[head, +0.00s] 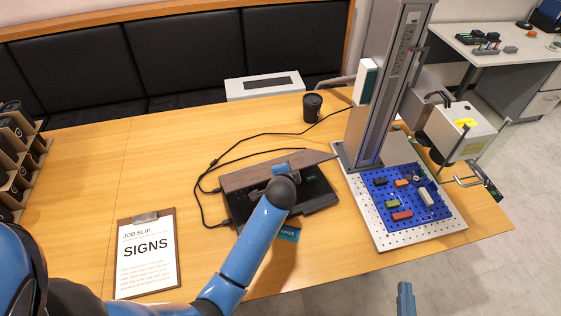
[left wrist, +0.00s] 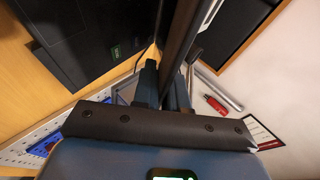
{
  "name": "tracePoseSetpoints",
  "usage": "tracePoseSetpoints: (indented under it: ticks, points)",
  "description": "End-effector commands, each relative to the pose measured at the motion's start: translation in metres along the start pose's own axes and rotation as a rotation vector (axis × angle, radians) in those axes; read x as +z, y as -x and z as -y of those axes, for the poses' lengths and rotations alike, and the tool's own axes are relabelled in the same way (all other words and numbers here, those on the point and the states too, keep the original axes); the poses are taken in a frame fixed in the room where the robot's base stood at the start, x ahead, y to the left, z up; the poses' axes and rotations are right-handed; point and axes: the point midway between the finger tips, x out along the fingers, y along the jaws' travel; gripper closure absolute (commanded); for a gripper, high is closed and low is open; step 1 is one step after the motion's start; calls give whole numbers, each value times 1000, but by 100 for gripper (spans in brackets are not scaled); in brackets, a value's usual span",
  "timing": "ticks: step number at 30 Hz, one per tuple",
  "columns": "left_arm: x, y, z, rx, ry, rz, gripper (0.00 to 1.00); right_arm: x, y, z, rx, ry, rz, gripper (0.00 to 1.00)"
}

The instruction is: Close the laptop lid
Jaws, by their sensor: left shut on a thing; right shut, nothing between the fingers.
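The laptop's dark base (head: 315,192) lies on the wooden table. Its brown lid (head: 240,178) stands partly open along the far side and looks narrow from here. My left arm reaches over the base, and my left gripper (head: 282,169) is at the lid, mostly hidden behind its own wrist. In the left wrist view, my left gripper's fingers (left wrist: 163,88) are shut on the thin lid edge (left wrist: 180,42), with the dark base at the left.
A clipboard (head: 148,255) lies left of the laptop. Black cables (head: 212,182) run beside and behind it. A dark cup (head: 312,107) stands behind. The marker's column (head: 385,85) and perforated plate (head: 447,231) with a blue tray are close at the right. A blue card (head: 289,235) lies in front.

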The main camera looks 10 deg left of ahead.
Motion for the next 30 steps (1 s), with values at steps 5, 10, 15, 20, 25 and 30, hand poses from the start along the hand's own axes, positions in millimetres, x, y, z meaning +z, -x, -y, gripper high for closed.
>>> tracePoseSetpoints:
  ticks: [5, 10, 15, 20, 25, 30]
  points:
    - [3, -9, -50, -140, -63, -5, 100, 53, -1, 0, 0, 0, 0, 100]
    - [5, -15, -81, -264, -114, -4, 100, 86, -2, 0, 0, 0, 0, 100]
    - [9, -22, -103, -283, -117, -1, 100, 110, -2, 0, 0, 0, 0, 100]
    - [13, -29, -120, -278, -115, 3, 100, 124, -2, 0, 0, 0, 0, 100]
    - [15, -34, -131, -275, -114, 5, 100, 132, -3, 0, 0, 0, 0, 100]
    - [17, -36, -135, -273, -113, 7, 100, 135, -3, 0, 0, 0, 0, 100]
